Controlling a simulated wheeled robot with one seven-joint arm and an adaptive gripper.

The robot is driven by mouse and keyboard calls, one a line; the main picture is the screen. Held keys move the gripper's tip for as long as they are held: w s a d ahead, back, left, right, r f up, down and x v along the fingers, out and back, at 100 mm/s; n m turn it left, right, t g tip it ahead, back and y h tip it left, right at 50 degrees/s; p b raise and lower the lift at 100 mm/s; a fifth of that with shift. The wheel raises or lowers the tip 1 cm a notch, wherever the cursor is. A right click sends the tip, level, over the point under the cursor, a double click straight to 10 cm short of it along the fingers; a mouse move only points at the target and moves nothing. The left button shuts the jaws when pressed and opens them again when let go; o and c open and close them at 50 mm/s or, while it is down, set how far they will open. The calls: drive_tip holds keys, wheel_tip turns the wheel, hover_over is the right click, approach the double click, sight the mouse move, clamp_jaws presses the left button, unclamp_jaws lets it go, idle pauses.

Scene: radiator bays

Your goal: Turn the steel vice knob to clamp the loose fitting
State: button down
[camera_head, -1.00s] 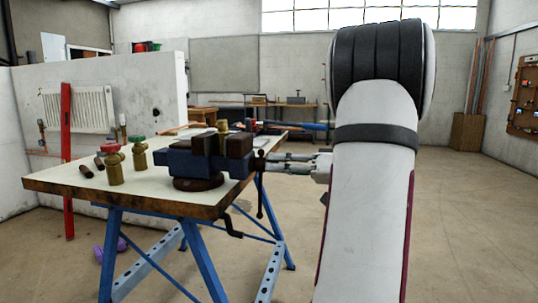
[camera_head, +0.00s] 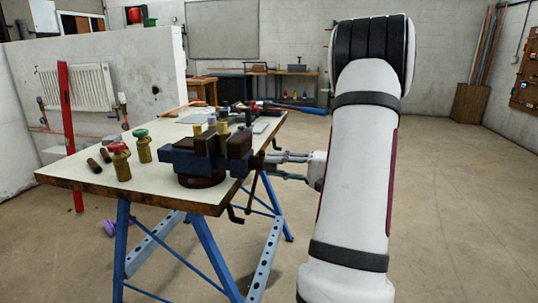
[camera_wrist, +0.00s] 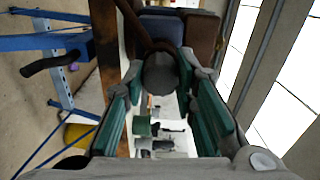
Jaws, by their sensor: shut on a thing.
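The blue and dark brown vice (camera_head: 190,162) stands at the near right corner of the workbench. A brass fitting (camera_head: 222,129) stands upright at its jaws; I cannot tell how tightly it sits. The steel vice knob (camera_wrist: 160,73) is a round grey end in the wrist view, between my green-padded fingers. My gripper (camera_head: 270,164) reaches in from the right and is shut on the knob; it also shows in the wrist view (camera_wrist: 161,88). In the head view my fingers mostly hide the knob.
The workbench (camera_head: 90,192) rests on blue trestle legs (camera_head: 205,245). Two brass valves, one red-topped (camera_head: 121,164) and one green-topped (camera_head: 142,148), stand left of the vice beside short brown pipes (camera_head: 94,165). A dark crank (camera_head: 234,213) hangs below. The floor at right is clear.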

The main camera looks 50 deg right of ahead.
drive_tip(key=m+p, duration=1.4)
drive_tip(key=m, duration=0.1)
drive_tip(key=shift+s+d+f, duration=0.1)
drive_tip(key=shift+s+d, duration=0.05)
drive_tip(key=shift+s, duration=0.05)
drive_tip(key=c, duration=1.5)
unclamp_jaws()
drive_tip(key=shift+w, duration=0.1)
